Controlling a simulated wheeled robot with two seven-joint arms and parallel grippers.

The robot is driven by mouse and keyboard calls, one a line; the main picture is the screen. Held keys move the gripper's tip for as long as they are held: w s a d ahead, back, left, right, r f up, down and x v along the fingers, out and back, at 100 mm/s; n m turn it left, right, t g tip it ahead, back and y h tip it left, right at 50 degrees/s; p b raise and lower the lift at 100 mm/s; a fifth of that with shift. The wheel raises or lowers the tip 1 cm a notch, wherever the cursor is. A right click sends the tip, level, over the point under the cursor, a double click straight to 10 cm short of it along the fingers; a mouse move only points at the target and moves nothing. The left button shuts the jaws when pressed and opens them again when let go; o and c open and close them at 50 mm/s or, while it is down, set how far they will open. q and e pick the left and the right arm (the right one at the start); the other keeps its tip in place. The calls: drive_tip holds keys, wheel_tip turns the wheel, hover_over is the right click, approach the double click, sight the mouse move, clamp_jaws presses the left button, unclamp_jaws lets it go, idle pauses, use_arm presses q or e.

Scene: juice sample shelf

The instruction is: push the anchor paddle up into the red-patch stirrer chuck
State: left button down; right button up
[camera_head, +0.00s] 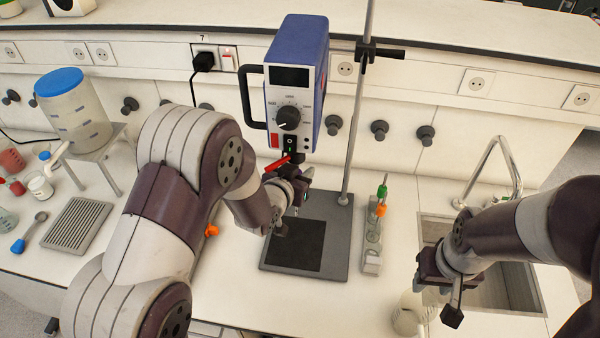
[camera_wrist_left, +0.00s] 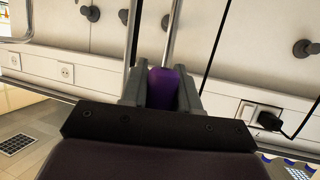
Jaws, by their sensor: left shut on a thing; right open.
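The stirrer (camera_head: 298,75) is a blue and grey box with a dial and a red patch (camera_head: 275,140) at its lower front. Its chuck under the body is small, dark and partly hidden by my left gripper. My left gripper (camera_head: 298,183) is just below the stirrer head. In the left wrist view, its fingers (camera_wrist_left: 162,88) are shut on a purple piece (camera_wrist_left: 164,90), which I take to be part of the anchor paddle. A thin shiny shaft (camera_wrist_left: 170,38) shows beyond it. I cannot tell whether the shaft touches the chuck. My right gripper (camera_head: 450,298) is open at the lower right.
The stirrer's base plate (camera_head: 335,255) with a dark square lies below, and its support rod (camera_head: 358,120) stands to the right. A small rack with orange and green tops (camera_head: 372,262), glassware (camera_head: 408,315) and a sink (camera_head: 432,225) are further right. A grooved rack (camera_head: 77,227) lies left.

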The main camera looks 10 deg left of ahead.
drive_tip(key=shift+w+f+b, duration=0.1)
drive_tip(key=shift+f+b, duration=2.05)
drive_tip(key=shift+f, duration=0.15)
